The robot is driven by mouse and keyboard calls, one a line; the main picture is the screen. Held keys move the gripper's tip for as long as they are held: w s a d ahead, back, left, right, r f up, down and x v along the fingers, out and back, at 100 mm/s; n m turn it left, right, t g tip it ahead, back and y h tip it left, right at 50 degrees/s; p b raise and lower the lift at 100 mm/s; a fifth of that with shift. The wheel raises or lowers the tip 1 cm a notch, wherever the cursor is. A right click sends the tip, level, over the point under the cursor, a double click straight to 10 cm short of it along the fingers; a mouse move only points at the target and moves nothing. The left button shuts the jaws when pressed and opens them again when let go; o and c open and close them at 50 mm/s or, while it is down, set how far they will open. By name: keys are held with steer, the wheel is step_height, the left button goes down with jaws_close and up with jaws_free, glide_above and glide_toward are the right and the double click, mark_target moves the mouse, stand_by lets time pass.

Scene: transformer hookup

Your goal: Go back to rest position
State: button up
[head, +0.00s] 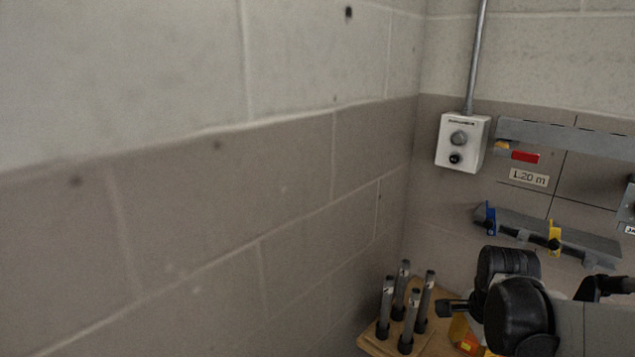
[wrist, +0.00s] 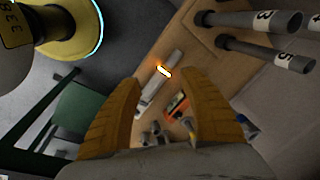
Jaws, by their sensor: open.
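My gripper (wrist: 162,82) shows in the wrist view with its two orange-yellow fingers spread apart. Nothing is held between them. Beyond the fingers lies a wooden tabletop (wrist: 215,68). On it, in the gap, lies a pale grey rod-like item (wrist: 150,97) with a glowing orange band. A small orange and black item (wrist: 177,105) lies beside it. In the head view my black arm joints fill the lower right, and the gripper cannot be made out clearly there.
Several dark numbered tubes (wrist: 250,22) stand on the table, also in the head view (head: 386,300). A white control box (head: 462,142) and rails with blue (head: 489,218) and yellow (head: 554,238) clamps are on the wall. A round yellow-rimmed object (wrist: 88,40) is upper left in the wrist view.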

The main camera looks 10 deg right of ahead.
steer(key=s+a+r+n+t, duration=0.2)
steer(key=s+a+r+n, duration=0.1)
steer(key=a+n, duration=0.5)
steer(key=s+a+r+n+t+y, duration=0.1)
steer(key=s+a+r+n+t, duration=0.1)
steer(key=a+n, duration=0.6)
step_height(320, 180, up, 3)
steer(key=shift+s+a+f+n+t, duration=0.2)
steer(key=shift+s+a+n+t, duration=0.25)
steer(key=shift+n, duration=0.65)
steer(key=shift+d, duration=0.1)
